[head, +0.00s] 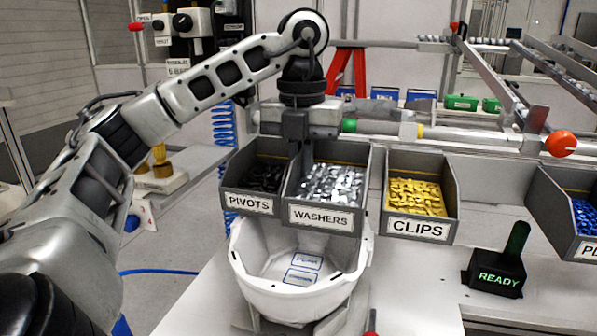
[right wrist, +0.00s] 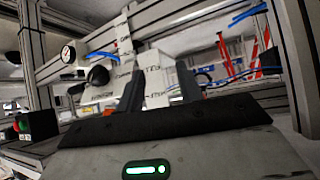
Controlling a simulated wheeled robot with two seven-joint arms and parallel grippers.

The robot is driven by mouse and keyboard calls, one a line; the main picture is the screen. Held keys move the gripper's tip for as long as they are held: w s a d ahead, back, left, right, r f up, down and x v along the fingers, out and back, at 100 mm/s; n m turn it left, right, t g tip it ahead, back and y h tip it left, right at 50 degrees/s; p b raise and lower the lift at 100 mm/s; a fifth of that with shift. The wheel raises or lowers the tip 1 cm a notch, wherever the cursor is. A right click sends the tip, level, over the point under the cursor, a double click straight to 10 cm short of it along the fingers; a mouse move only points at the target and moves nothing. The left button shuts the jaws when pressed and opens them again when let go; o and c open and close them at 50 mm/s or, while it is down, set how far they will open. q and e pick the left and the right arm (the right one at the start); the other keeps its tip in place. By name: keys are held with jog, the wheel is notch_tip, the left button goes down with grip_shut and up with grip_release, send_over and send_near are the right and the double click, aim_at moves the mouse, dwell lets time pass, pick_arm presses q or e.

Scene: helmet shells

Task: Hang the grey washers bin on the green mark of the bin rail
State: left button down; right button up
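The grey washers bin (head: 327,219), full of silvery washers, is in the middle of the head view. It sits upright in line with its neighbours, just under the bin rail (head: 470,134). My left gripper (head: 297,150) points down at the bin's rear left top edge, by the pivots bin. Only one dark finger shows clearly, so its grip on the wall is unclear. In the right wrist view my right gripper (right wrist: 160,92) has two dark fingers apart, with nothing between them nearby.
The pivots bin (head: 249,204) is close on the left, the clips bin (head: 420,230) is on the right with a gap, and another bin (head: 585,250) is farther right. A white helmet shell (head: 300,297) stands below. A READY box (head: 496,276) is on the white table.

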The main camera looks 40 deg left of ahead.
pick_arm(q)
jog(key=shift+w+a, duration=0.45)
jog(key=shift+w, duration=0.35)
jog(key=shift+w+a, duration=0.45)
jog(key=shift+w, duration=0.4)
jog(key=shift+w+a, duration=0.45)
jog(key=shift+w, duration=0.35)
notch_tip(320, 180, down, 2)
jog(key=shift+w+f+b, duration=0.1)
jog(key=shift+b, duration=0.55)
jog(key=c, duration=1.6)
grip_release()
jog(key=shift+o, duration=0.2)
notch_tip(320, 180, up, 16)
jog(key=p, duration=0.1)
